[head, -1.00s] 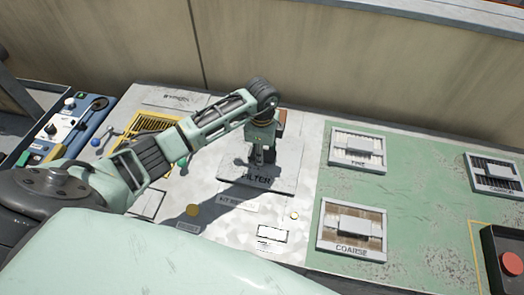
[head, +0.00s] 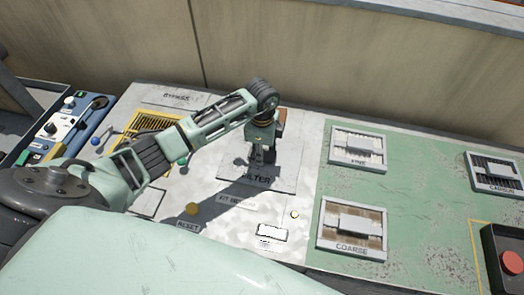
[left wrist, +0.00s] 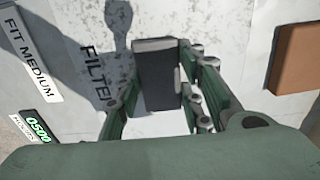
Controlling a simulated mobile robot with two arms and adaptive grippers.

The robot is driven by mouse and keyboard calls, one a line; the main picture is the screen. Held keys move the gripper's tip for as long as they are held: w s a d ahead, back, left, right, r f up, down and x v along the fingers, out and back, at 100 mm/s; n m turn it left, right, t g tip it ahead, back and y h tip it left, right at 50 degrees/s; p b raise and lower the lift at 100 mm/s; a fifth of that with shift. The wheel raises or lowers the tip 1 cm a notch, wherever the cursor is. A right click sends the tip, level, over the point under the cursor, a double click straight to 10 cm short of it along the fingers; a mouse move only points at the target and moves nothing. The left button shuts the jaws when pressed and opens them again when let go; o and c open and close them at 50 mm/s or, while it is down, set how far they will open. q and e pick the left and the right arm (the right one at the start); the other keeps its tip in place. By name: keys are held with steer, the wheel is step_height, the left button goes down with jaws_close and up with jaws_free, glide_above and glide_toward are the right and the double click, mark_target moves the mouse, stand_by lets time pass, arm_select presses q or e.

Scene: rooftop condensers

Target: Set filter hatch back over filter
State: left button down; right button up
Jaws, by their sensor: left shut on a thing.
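The filter hatch (head: 284,180) is a flat grey plate marked FILTER, lying at the middle of the pale worktop. Its lettering also shows on the plate in the left wrist view (left wrist: 98,75). My left gripper (head: 262,160) points down over the hatch and is shut on its dark upright handle (left wrist: 158,72). In the left wrist view the fingers of my left gripper (left wrist: 164,92) stand on both sides of that handle. The filter under the hatch is hidden. I cannot tell whether the plate is fully flush. My right gripper is not in view.
Filter cartridges marked FINE (head: 357,150), COARSE (head: 352,232) and CARBON (head: 494,174) lie on the green area at right. A red button box (head: 508,262) is at far right. A blue control panel (head: 72,122) and yellow grille (head: 150,126) are at left. A wall (head: 330,60) stands behind.

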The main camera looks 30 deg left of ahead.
arm_select(q)
steer(key=shift+f, duration=0.1)
steer(key=c, duration=1.1)
jaws_free()
step_height(320, 180, up, 12)
